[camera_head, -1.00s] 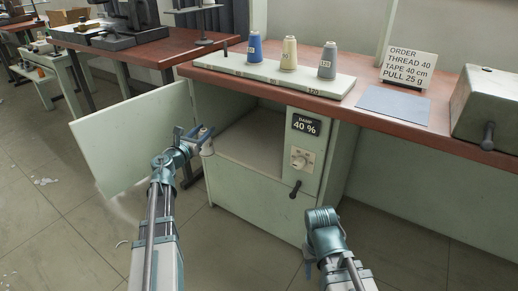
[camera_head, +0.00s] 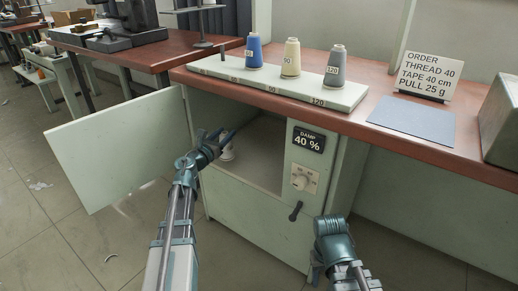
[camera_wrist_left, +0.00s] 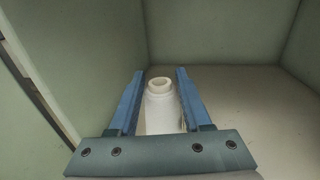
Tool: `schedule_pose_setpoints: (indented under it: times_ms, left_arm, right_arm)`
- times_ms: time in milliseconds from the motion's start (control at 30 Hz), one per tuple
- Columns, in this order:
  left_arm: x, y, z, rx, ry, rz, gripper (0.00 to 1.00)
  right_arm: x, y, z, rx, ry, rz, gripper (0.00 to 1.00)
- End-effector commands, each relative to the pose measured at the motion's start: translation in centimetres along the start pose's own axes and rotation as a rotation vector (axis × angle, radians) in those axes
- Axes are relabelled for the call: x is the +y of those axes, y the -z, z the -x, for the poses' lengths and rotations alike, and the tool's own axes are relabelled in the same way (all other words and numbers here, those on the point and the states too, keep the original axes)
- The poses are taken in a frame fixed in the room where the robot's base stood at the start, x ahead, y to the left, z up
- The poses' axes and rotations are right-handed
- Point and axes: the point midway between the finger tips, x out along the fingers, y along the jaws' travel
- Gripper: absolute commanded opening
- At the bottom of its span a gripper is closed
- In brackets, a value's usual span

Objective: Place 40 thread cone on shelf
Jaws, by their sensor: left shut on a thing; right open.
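My left gripper (camera_head: 222,137) reaches through the open front of the pale green cabinet and is shut on a white thread cone (camera_head: 228,153). In the left wrist view the white cone (camera_wrist_left: 161,108) stands upright between the two blue fingers, inside the cabinet. I cannot tell whether its base touches the cabinet floor (camera_head: 262,168). No number shows on the cone. My right gripper (camera_head: 316,274) is open, low in front of the cabinet, mostly hidden by its own wrist. On the bench, a long pale rack (camera_head: 345,97) has a bare peg (camera_head: 222,52) at its left end.
Blue (camera_head: 254,50), cream (camera_head: 291,58) and grey (camera_head: 335,66) cones stand on the rack. The cabinet door (camera_head: 115,150) is swung open to the left. A "DAMP 40 %" panel (camera_head: 308,140) is right of the opening. An order sign (camera_head: 430,75) reads THREAD 40.

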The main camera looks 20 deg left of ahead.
Motion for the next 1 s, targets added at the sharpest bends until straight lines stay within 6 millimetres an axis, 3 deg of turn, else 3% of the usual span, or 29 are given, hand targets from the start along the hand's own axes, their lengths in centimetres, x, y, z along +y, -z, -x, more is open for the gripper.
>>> schedule_pose_setpoints:
  times_ms: [200, 433, 600, 800, 1000]
  left_arm:
    - [-5.3, 0.7, -2.9, 0.000, 0.006, 0.000, 0.00]
    - [-9.4, 1.1, -5.3, 0.000, 0.003, 0.000, 0.00]
    - [-10.6, 1.2, -6.0, 0.000, 0.001, 0.000, 0.00]
    - [-10.7, 1.3, -6.1, 0.000, -0.001, 0.000, 0.00]
    - [-10.7, 3.0, -6.0, 0.000, -0.001, 0.000, 0.00]
  right_arm:
    - [-0.1, 0.1, -0.7, 0.001, 0.000, 0.000, 0.50]
    - [-0.1, 0.1, -1.1, 0.001, 0.000, 0.000, 0.50]
    - [-0.1, 0.1, -1.2, 0.001, 0.000, 0.000, 0.50]
    - [-0.1, 0.1, -1.2, 0.001, 0.000, 0.000, 0.50]
    - [-0.3, 0.2, -3.0, 0.001, 0.000, 0.000, 0.50]
